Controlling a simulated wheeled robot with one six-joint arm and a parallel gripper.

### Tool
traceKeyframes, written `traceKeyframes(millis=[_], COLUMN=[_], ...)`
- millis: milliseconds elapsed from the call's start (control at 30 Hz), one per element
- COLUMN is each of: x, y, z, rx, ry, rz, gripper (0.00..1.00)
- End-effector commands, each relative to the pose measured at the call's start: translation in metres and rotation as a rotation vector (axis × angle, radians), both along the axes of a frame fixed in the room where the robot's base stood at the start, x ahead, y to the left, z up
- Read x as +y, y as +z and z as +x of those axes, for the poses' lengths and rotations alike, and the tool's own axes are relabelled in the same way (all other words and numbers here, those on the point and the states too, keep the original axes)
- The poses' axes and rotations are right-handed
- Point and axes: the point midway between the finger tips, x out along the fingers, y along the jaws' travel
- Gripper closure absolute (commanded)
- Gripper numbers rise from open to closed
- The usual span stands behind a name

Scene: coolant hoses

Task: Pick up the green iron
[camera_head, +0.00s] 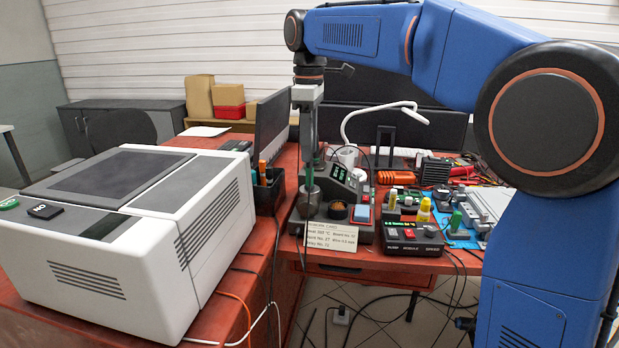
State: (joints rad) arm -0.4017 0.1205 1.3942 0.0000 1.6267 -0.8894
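My gripper (309,160) points straight down over the soldering station (345,186) at the front left of the red bench. Its fingers look edge-on, so I cannot tell whether they are open or shut. A slim dark green upright piece (309,176), which looks like the green iron's handle, stands in the dark holder (308,202) at the fingertips. Contact between the fingers and this piece is not clear. Another small green upright item (455,220) stands on the blue mat (459,236) to the right; it is too small to identify.
A large white machine (130,225) fills the left bench. A pen cup (268,190) stands close left of my gripper. A white label card (331,236) leans in front of the station. A dark control box (413,237), bottles and a lamp (380,110) crowd the right.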

Motion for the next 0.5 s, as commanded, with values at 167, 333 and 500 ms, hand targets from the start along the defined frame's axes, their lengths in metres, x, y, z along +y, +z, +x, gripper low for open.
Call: traceKeyframes(millis=[167, 333, 500], x=[0.000, -0.001, -0.001], y=[-0.010, -0.026, -0.049], z=[-0.001, -0.004, -0.007], rx=[0.000, 0.001, 0.001], ry=[0.000, 0.000, 0.000], rz=[0.000, -0.001, -0.001], gripper=[0.62, 0.62, 0.62])
